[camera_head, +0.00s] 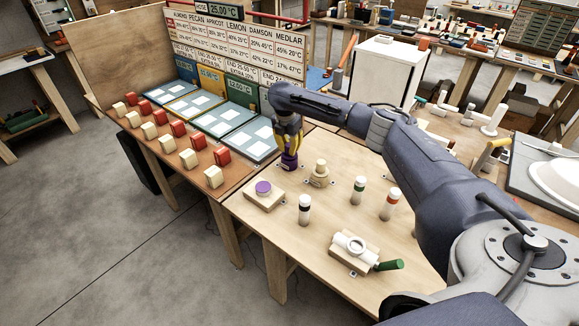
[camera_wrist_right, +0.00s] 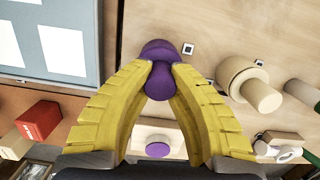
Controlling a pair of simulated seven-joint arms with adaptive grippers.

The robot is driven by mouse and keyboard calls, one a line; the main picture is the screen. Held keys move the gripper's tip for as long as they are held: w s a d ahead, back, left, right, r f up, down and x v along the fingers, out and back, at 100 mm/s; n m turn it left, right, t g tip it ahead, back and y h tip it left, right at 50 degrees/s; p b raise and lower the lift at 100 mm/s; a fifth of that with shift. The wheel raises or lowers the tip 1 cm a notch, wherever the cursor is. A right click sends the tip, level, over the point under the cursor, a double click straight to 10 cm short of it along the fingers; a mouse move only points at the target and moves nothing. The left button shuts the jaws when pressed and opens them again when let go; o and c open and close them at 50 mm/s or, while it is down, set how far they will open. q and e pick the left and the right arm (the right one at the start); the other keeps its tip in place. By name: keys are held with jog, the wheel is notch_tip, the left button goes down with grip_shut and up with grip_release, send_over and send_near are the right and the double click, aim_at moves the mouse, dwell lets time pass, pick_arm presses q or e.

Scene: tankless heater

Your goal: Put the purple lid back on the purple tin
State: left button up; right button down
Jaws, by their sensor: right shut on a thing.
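My right gripper (camera_head: 289,147) is shut on a purple piece. In the right wrist view the yellow fingertips (camera_wrist_right: 163,68) pinch a rounded purple knob, which I take to be the purple lid (camera_wrist_right: 159,88). A wider purple body, probably the purple tin (camera_wrist_right: 157,47), shows just beyond the fingertips. It also shows under the gripper in the head view (camera_head: 289,165). I cannot tell whether lid and tin touch. A flat purple disc (camera_head: 263,187) sits on a wooden block to the front left; it also shows in the right wrist view (camera_wrist_right: 157,149). My left gripper is not in view.
A beige stepped piece (camera_head: 319,173) stands just right of the gripper. Several banded cylinders (camera_head: 305,209) and a white fitting with a green handle (camera_head: 356,249) are on the table. Red and cream blocks (camera_head: 178,129) line the left bench. Bare table lies in between.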

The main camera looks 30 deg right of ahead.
aim_at(286, 157)
jog(key=shift+f, duration=0.3)
dwell(0.4)
jog(key=c, duration=1.3)
grip_release()
jog(key=shift+r, duration=0.1)
notch_tip(286, 157, up, 12)
jog(key=a, duration=0.1)
jog(key=shift+s+a, duration=0.3)
jog(key=shift+s, duration=0.05)
jog(key=shift+w, duration=0.1)
